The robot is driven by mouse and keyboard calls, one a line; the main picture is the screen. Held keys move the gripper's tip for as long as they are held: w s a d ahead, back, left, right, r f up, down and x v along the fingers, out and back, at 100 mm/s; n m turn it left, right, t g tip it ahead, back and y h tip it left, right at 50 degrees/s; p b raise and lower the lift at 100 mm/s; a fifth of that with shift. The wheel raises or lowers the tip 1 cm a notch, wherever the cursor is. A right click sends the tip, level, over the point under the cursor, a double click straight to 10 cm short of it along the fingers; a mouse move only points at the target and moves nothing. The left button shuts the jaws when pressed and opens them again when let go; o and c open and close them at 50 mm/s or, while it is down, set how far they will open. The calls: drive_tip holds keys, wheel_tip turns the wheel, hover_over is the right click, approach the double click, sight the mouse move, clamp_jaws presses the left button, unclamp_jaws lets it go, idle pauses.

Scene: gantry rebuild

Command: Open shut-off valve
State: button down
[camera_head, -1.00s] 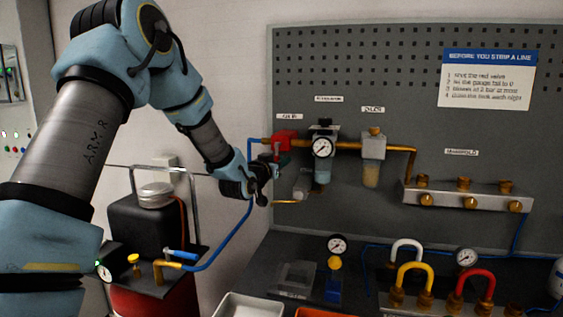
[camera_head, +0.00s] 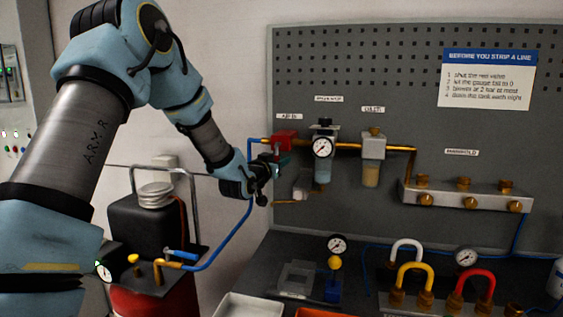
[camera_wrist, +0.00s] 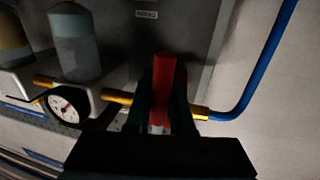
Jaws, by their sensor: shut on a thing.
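The shut-off valve has a red handle (camera_head: 285,141) and sits on the brass line at the left of the grey pegboard, where the blue hose comes in. In the wrist view the red handle (camera_wrist: 163,88) stands upright in the picture between the two dark fingers of my gripper (camera_wrist: 162,110). The fingers close on it from both sides. In the head view my gripper (camera_head: 281,160) reaches the valve from below left, and its fingertips are partly hidden. The valve body is mostly hidden behind the fingers in the wrist view.
Right of the valve are a pressure gauge (camera_head: 323,147), a lubricator (camera_head: 372,158) and a manifold (camera_head: 465,195). Bench fittings, including a yellow hose loop (camera_head: 415,268), lie below.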

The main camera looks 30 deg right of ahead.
drive_tip(key=shift+w+a+f+b, duration=0.1)
drive_tip(key=shift+f+b, duration=0.05)
drive_tip(key=shift+b, duration=0.3)
drive_tip(key=shift+w+a+r+m+y+b, duration=0.25)
drive_tip(key=shift+w+a+m+b, duration=0.2)
drive_tip(key=shift+m+b, duration=1.2)
drive_tip(key=shift+w+a+r+m+y+b, duration=0.2)
drive_tip(key=shift+w+a+m+y+b, duration=0.2)
drive_tip(key=shift+m+b, duration=1.2)
drive_tip(key=shift+w+a+r+m+y+b, duration=0.35)
drive_tip(key=shift+m+b, duration=0.5)
drive_tip(key=shift+b, duration=1.55)
drive_tip(key=shift+a+f, duration=0.1)
drive_tip(key=c, duration=0.8)
unclamp_jaws()
drive_tip(key=shift+a, duration=0.1)
